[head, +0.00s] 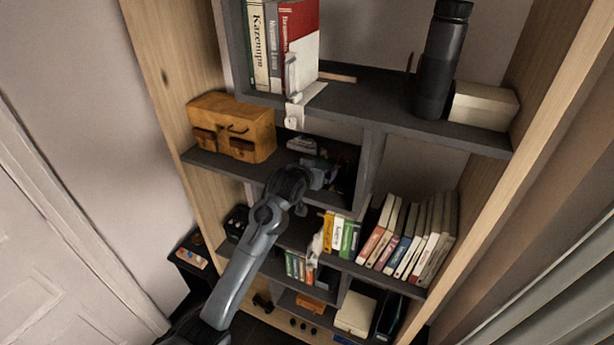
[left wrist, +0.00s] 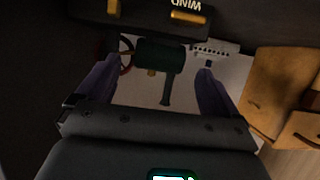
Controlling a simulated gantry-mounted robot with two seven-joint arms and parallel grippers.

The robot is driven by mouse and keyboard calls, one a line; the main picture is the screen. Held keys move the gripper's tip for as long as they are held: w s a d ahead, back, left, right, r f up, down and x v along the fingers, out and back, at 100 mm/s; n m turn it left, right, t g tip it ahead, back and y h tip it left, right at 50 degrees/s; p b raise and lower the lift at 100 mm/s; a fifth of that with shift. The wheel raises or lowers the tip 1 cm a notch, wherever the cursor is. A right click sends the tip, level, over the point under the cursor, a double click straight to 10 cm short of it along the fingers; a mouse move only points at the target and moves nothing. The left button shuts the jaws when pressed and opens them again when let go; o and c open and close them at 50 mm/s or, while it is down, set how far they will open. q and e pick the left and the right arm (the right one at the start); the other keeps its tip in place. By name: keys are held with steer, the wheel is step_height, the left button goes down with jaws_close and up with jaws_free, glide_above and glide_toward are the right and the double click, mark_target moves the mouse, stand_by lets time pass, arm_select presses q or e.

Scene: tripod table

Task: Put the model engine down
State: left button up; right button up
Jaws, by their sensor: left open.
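The model engine (left wrist: 162,57) shows in the left wrist view as a dark green cylinder with a red wheel at its left end and a dark post towards me. My left gripper (left wrist: 156,72) is open, with one finger on each side of the engine and visible gaps between. Whether the engine rests fully on the shelf cannot be told. In the head view my left gripper (head: 320,174) reaches into the middle shelf compartment (head: 262,172). I cannot make out the engine clearly there. My right gripper is not in view.
A wooden box with drawers (head: 232,127) stands left of the gripper. A small pale object (head: 302,145) lies behind it. A vertical divider (head: 368,175) bounds the right side. Books (head: 410,240) fill the shelf below; a dark bottle (head: 440,65) stands above.

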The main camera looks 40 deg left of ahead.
arm_select(q)
steer(key=b+v, duration=0.1)
steer(key=v, duration=0.7)
steer(key=s+d+f+m+g+h, duration=0.1)
steer(key=s+d+f+g, duration=0.1)
steer(key=s+d+f, duration=0.5)
steer(key=s+d+f+m+g+h, duration=0.1)
steer(key=s+d+f+m+g, duration=0.3)
steer(key=f, duration=0.6)
steer(key=s+d+f+g, duration=0.1)
steer(key=s+d+f, duration=0.1)
steer(key=s, duration=0.6)
steer(key=s+d+f+g+h, duration=0.1)
steer(key=s+d+f, duration=0.2)
steer(key=s, duration=0.4)
steer(key=s+d+f+g+h, duration=0.1)
steer(key=s+d+f, duration=0.2)
steer(key=s, duration=0.5)
steer(key=shift+s+d+f, duration=0.25)
steer(key=shift+s+f, duration=0.05)
steer(key=shift+f, duration=0.45)
step_height(320, 180, up, 6)
steer(key=p, duration=0.5)
steer(key=shift+f, duration=0.2)
